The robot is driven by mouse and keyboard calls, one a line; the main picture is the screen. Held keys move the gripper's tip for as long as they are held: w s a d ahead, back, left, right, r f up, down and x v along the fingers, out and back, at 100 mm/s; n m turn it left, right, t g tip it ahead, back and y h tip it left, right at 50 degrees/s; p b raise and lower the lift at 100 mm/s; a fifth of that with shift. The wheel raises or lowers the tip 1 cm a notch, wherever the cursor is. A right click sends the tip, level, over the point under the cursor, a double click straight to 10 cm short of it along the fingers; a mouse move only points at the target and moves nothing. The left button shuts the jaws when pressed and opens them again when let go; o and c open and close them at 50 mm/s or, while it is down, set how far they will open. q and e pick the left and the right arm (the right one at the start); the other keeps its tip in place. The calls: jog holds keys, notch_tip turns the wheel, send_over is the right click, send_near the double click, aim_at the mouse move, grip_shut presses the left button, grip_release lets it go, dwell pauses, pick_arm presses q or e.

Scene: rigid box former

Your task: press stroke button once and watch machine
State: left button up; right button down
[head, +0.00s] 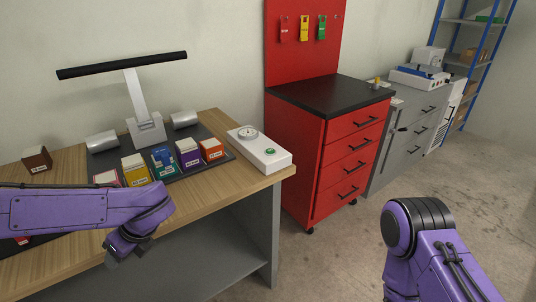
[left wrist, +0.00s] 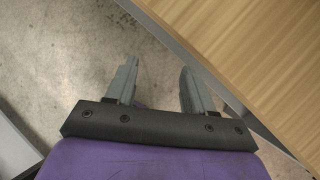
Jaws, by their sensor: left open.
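A white box (head: 276,162) with a round dial (head: 248,132) and a green button (head: 270,152) sits at the right end of the wooden table. No label on the button is readable. A white and blue machine (head: 420,76) stands far back on a grey cabinet; its details are too small to tell. I cannot tell which is the box former. My left gripper (left wrist: 157,82) is open and empty, over the floor beside the table's edge in the left wrist view. My right gripper is out of view.
Several coloured boxes (head: 187,152) stand on a dark mat (head: 222,149) beneath a black bar on a stand (head: 136,95). A brown box (head: 37,159) is at the left. A red drawer cabinet (head: 300,150) stands beyond the table (head: 215,198). Floor at the right is clear.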

pick_arm(q)
jog(key=s+a+f+m+t+y, duration=0.1)
jog(key=s+f+m+t, duration=0.15)
jog(key=f+m, duration=0.7)
jog(key=s+a+f+m+t, duration=0.1)
jog(key=s+f+m+t, duration=0.15)
jog(key=f+m, duration=0.65)
jog(key=s+f+m+g+h, duration=0.1)
jog(key=s+f+m+h, duration=0.1)
jog(key=s+f+m, duration=0.3)
jog(key=s+d+f+m+g+h, duration=0.1)
jog(key=s+f+m, duration=0.5)
jog(key=s+m, duration=0.7)
jog(key=m+h, duration=0.1)
jog(key=m, duration=0.4)
jog(key=shift+s+g+h, duration=0.3)
jog(key=shift+s+g, duration=0.1)
